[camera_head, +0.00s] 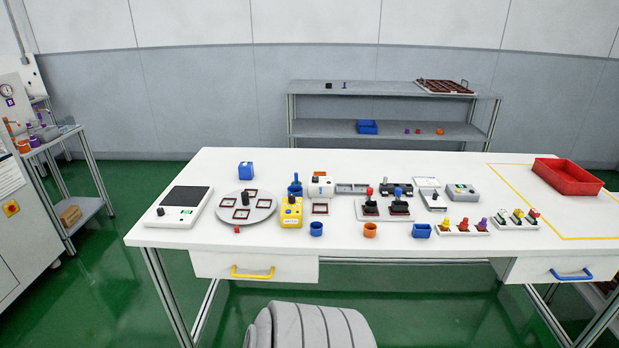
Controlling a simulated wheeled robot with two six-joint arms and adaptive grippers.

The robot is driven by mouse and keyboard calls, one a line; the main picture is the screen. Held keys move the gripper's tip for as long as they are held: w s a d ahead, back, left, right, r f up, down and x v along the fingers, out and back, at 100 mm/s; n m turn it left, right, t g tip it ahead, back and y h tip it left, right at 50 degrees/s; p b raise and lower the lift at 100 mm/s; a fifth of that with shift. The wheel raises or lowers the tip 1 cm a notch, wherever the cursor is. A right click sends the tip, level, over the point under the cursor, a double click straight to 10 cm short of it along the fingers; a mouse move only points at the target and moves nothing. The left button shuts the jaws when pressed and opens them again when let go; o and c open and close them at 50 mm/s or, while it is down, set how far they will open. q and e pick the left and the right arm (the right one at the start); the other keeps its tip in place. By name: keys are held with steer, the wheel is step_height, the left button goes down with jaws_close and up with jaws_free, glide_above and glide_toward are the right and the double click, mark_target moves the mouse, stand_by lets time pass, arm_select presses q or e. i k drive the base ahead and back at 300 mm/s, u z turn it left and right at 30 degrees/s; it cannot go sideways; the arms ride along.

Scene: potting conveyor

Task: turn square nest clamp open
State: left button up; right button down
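A pale fixture plate (383,216) lies on the white table, right of centre. Two dark brown-red nests sit on it, each with a black clamp part on top. The left one carries a red-topped clamp handle (369,191); the right one carries a blue-topped clamp handle (398,192). At this size I cannot tell which nest is the square one, nor whether either clamp is open or closed. Neither of my grippers is in view.
The white table (290,168) also holds a round turntable (263,215), a yellow control box (291,212), small blue and orange cups, coloured knobs and switches. A red bin (567,177) stands at the right. The table's back left is mostly clear.

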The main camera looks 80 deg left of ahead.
mark_target(369, 192)
steer(key=u, duration=1.5)
steer(key=i, duration=0.15)
